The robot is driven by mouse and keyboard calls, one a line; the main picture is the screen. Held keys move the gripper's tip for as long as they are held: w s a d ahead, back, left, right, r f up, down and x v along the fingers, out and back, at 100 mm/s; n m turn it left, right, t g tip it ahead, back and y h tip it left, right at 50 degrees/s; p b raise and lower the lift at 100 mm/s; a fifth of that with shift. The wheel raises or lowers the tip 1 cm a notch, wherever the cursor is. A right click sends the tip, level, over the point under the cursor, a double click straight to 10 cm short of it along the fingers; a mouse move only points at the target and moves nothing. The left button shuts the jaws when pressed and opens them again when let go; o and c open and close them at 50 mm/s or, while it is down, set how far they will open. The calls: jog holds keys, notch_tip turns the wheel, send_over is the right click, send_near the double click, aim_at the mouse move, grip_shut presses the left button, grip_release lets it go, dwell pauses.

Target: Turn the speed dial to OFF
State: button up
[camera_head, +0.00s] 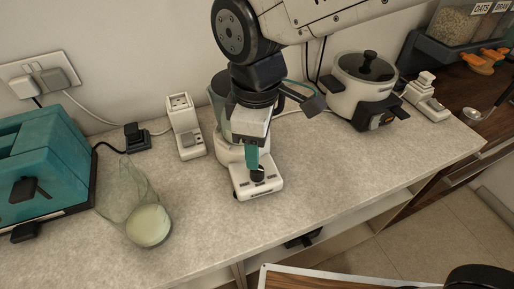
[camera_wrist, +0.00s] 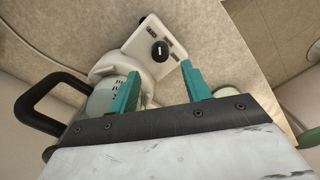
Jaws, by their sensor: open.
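The speed dial is a round black knob (camera_wrist: 159,51) with a pale pointer mark, on the white base (camera_wrist: 143,40) of a blender. In the head view the dial (camera_head: 257,173) sits on the front of the blender base (camera_head: 262,190), just below my gripper (camera_head: 252,160). In the wrist view the teal fingers of my gripper (camera_wrist: 161,72) are apart, with nothing between them; the dial lies ahead of the gap, apart from both fingers. Small dark labels surround the dial, too small to read. The blender jar (camera_wrist: 103,98) is partly hidden behind my left finger.
A white appliance (camera_head: 186,127) stands left of the blender, a rice cooker (camera_head: 362,88) to the right. Counter right of the base is clear.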

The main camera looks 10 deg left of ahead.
jog(key=shift+r, duration=0.9)
